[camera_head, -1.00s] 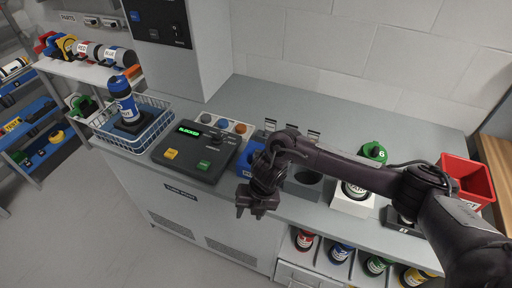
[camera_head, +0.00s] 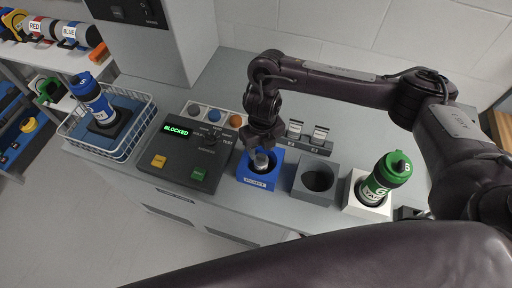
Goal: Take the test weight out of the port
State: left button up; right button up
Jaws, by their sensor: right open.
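The test weight (camera_head: 261,162), a grey rounded piece, shows in the opening of the blue port (camera_head: 257,182) on the counter. Most of it is hidden inside the port. My right gripper (camera_head: 262,146) is open and points down right above the weight, its fingertips close to its top. I cannot tell whether the fingers touch or straddle it. My left gripper is not in view.
Left of the port is a dark control panel (camera_head: 187,155) with a green "BLOCKED" display. Right are an empty grey port (camera_head: 317,180) and a white block (camera_head: 362,196) holding a tilted green tube (camera_head: 385,175). A wire basket (camera_head: 122,148) holds a blue tube (camera_head: 93,100).

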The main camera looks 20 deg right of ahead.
aim_at(262, 157)
jog(key=f, duration=0.1)
jog(key=s+f, duration=0.1)
jog(key=f, duration=0.1)
jog(key=shift+s+b, duration=0.2)
jog(key=shift+b, duration=0.1)
jog(key=shift+w+a+f, duration=0.1)
jog(key=shift+w+f, duration=0.1)
jog(key=shift+f, duration=1.05)
jog(key=shift+w+f+p, duration=0.15)
jog(key=shift+f+p, duration=0.2)
jog(key=shift+f, duration=0.5)
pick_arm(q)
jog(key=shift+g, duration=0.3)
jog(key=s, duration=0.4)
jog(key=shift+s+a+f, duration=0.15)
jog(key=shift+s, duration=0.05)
pick_arm(e)
jog(key=c, duration=0.7)
